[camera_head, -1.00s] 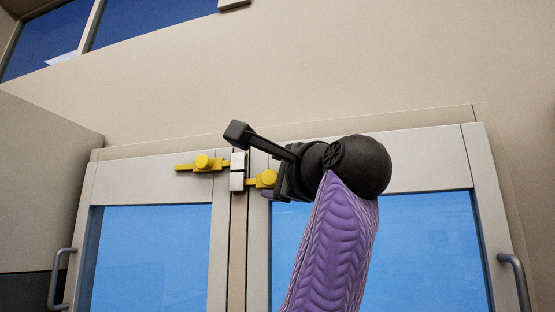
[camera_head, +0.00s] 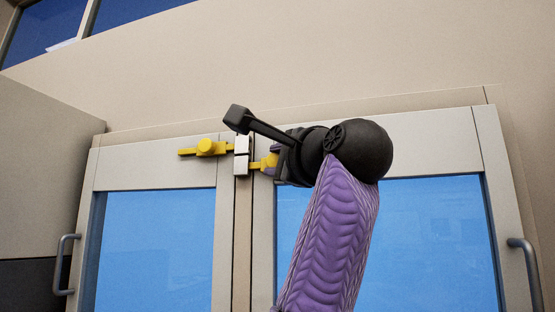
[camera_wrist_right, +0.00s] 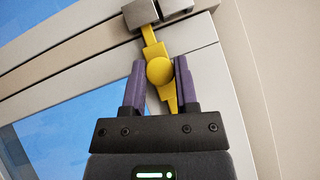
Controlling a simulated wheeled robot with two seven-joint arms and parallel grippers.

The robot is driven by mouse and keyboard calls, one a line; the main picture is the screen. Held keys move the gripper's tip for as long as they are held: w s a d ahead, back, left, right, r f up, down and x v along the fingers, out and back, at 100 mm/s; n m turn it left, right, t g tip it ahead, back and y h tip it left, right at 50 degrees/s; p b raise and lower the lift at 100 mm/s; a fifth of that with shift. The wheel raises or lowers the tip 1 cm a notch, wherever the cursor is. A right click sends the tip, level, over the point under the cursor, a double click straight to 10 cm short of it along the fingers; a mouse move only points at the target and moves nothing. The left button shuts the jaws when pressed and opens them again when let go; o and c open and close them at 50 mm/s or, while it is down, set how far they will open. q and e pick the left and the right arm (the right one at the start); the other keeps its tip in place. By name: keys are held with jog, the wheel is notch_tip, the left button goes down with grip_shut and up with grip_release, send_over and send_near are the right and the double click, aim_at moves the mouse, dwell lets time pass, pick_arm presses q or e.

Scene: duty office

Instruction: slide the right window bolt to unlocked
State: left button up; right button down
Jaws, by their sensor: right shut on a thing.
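The right window bolt (camera_head: 268,161) is yellow and sits on the upper frame of the right window leaf. It also shows in the right wrist view (camera_wrist_right: 160,72), with its round knob between my two purple fingers. The bolt's tip reaches a grey metal keeper (camera_head: 241,164) at the meeting of the two leaves. My right gripper (camera_wrist_right: 159,85) is shut on the bolt; in the head view (camera_head: 272,162) it hides the bolt's right part. The left window bolt (camera_head: 205,148) is also yellow, on the left leaf. My left gripper is not in view.
Two framed glass leaves carry grey handles, left (camera_head: 66,264) and right (camera_head: 526,276). A grey cabinet-like block (camera_head: 45,180) stands at the left. The beige wall (camera_head: 300,60) above the frame is clear.

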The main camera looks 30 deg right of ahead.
dwell(0.8)
jog(key=s+d, duration=0.1)
jog(key=s+d+b, duration=0.1)
jog(key=shift+s+d+r, duration=0.1)
jog(key=shift+s+d, duration=0.1)
jog(key=shift+s, duration=0.2)
jog(key=c, duration=0.6)
grip_release()
jog(key=shift+d, duration=0.1)
jog(key=shift+o, duration=1.2)
jog(key=shift+d, duration=0.2)
jog(key=shift+a, duration=0.15)
